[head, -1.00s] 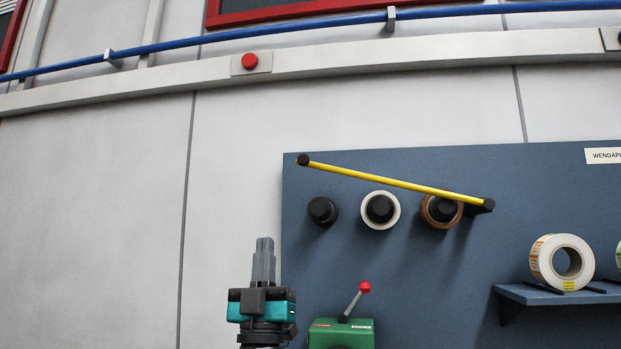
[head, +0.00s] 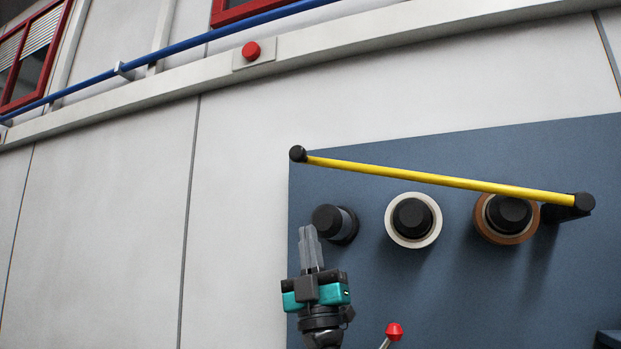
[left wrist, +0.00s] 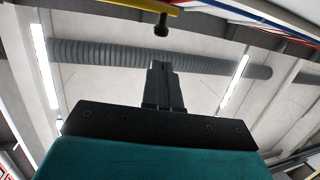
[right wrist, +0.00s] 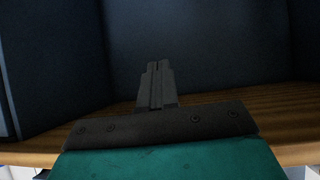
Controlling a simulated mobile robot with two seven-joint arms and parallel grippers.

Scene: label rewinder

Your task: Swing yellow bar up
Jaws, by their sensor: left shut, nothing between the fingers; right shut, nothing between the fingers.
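The yellow bar (head: 440,180) spans the upper part of the blue-grey panel. It slopes slightly down from a black knob (head: 298,154) at its left end to a black pivot block (head: 582,202) at its right. It crosses above the black spindles. The bar and its end knob also show at the top of the left wrist view (left wrist: 140,5). My left gripper (head: 309,236) points up, shut and empty, below the bar's left end and apart from it. My right gripper (right wrist: 156,85) is shut and empty in the right wrist view, facing a dark surface.
A bare black spindle (head: 330,222) is just beside my left gripper. A spindle with a white roll (head: 432,236) and one with a brown roll (head: 486,224) stand to its right. A red-knobbed lever (head: 394,331) is below. The wall left of the panel is clear.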

